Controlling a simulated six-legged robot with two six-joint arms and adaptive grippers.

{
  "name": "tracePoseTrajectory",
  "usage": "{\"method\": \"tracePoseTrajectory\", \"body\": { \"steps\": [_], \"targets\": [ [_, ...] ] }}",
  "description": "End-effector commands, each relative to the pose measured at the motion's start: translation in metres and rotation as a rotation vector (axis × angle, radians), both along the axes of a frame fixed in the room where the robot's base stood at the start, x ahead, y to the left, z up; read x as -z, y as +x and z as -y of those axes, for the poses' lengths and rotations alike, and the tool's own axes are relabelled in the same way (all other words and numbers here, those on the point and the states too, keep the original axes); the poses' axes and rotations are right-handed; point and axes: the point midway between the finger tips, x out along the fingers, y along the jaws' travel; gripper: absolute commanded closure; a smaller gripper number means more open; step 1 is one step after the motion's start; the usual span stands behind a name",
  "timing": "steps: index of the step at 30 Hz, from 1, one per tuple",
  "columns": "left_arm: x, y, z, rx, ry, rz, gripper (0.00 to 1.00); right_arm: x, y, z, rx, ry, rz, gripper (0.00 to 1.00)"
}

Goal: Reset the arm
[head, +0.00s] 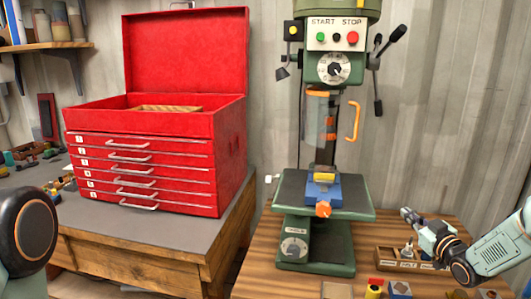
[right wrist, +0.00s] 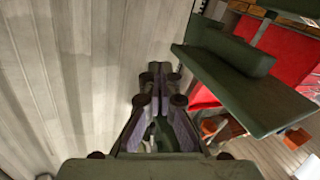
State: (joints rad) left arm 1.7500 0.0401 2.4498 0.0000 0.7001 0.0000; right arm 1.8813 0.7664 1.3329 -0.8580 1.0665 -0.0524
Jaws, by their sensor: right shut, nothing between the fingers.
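My right arm comes in from the right edge in the head view. Its gripper (head: 406,215) is shut and empty, to the right of the green drill press (head: 315,255) and above a small wooden tray (head: 385,258). In the right wrist view the shut fingers (right wrist: 160,72) point toward the corrugated wall, with nothing between them. Only a dark rounded joint of my left arm shows at the left edge of the head view; the left gripper is out of view.
The drill press table (head: 350,200) carries a blue vise (head: 323,187). An open red tool chest (head: 190,150) stands on the left bench (head: 165,240). Small red, yellow and blue items lie along the front of the right bench. The corrugated wall (head: 450,110) is behind.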

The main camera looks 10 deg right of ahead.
Motion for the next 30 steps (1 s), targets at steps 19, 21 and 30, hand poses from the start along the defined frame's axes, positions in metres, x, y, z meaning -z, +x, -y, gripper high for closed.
{"method": "tracePoseTrajectory", "body": {
  "steps": [19,21,30],
  "targets": [
    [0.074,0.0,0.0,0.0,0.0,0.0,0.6,0.29,-0.213,-0.219,0.182,0.418,-0.919,1.0],
    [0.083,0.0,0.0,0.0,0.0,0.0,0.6,0.309,-0.252,-0.236,0.207,0.424,-1.023,1.0],
    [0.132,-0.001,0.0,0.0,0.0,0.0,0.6,0.357,-0.432,-0.282,0.293,0.321,-1.449,1.0]
  ]
}}
